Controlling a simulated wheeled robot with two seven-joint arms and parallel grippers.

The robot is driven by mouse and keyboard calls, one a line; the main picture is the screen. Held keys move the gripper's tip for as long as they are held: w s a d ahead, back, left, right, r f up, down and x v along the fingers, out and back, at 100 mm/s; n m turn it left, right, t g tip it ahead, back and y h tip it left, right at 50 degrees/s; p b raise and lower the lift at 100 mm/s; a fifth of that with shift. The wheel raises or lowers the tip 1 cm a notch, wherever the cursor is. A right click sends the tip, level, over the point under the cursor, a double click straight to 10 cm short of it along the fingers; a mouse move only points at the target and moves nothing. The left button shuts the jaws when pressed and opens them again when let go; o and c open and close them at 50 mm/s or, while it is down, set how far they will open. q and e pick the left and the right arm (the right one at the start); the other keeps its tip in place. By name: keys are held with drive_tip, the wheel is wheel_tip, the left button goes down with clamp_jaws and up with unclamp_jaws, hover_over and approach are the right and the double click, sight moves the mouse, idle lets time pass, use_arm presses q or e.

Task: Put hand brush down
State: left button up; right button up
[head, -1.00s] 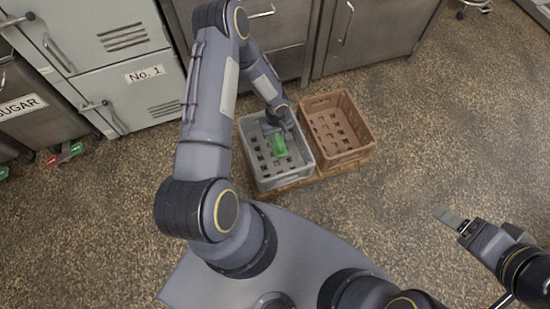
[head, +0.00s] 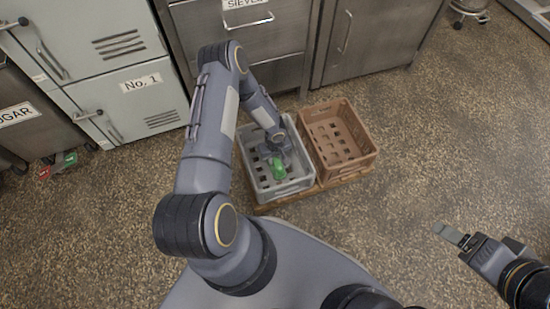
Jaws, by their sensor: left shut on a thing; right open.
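The hand brush (head: 278,170) shows as a green piece at the grey crate. My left gripper (head: 274,156) is over the grey crate (head: 297,186), pointing down, and is shut on the brush. The brush is within the crate's outline; I cannot tell whether it touches the crate's floor. The gripper hides part of the brush. My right gripper (head: 452,236) is open and empty above the floor at the right, away from the crates.
A brown crate (head: 369,160), empty, stands right beside the grey one, both on a low wooden base (head: 318,186). Metal cabinets (head: 372,40) and a pale locker (head: 135,95) line the back. Red and green objects (head: 60,164) lie at the left.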

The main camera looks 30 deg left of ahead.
use_arm(q)
drive_tip(key=shift+f, duration=0.2)
drive_tip(key=o, duration=0.9)
drive_tip(key=shift+r, duration=0.1)
